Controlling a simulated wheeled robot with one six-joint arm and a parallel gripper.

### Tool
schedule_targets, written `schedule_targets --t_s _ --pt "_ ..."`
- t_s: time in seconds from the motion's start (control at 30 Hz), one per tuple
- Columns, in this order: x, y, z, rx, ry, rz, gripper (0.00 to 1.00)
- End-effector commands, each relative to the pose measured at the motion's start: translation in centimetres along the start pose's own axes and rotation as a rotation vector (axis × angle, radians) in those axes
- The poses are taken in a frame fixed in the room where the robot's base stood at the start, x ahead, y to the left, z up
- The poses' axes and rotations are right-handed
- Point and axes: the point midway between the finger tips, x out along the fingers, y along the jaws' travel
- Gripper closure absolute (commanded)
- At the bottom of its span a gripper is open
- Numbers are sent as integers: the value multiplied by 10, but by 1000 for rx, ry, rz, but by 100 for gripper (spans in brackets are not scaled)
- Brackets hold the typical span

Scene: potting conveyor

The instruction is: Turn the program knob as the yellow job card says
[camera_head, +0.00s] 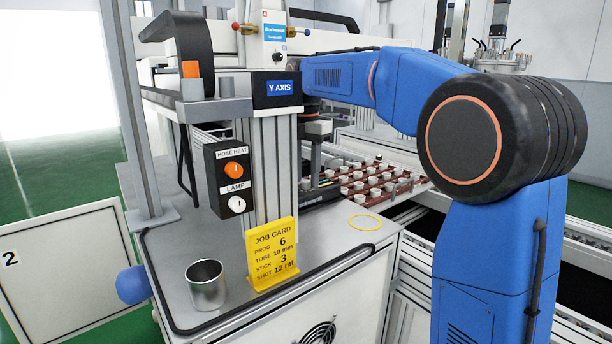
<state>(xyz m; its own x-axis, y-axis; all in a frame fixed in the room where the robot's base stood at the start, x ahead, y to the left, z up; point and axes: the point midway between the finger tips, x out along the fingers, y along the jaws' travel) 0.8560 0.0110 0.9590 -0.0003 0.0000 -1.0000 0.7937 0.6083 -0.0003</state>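The yellow job card (271,254) stands on the grey machine top and reads PROG 6, TUBE 10 mm, STICK 3, SHOT 12 ml. I see no knob labelled as the program knob. A black box on the column carries an orange HOSE HEAT knob (234,170) and a white LAMP knob (237,204). My blue arm reaches from the right across to behind the Y AXIS column. Grey and dark parts below its far end may be my gripper (315,150).
A metal cup (206,285) stands left of the card. A yellow ring (365,222) marks a bare spot on the top. Behind are a red tray (407,188) with several small white pots and a conveyor.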

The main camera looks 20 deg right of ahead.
Motion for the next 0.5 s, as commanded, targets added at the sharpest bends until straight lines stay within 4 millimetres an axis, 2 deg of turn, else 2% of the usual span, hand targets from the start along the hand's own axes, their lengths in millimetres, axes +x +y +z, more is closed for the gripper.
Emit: schedule_targets --t_s 0.33,0.37,0.5 --pt "4 0 0 0 0 1 62" --pt "4 0 0 0 0 1 65" --pt "4 0 0 0 0 0 98"
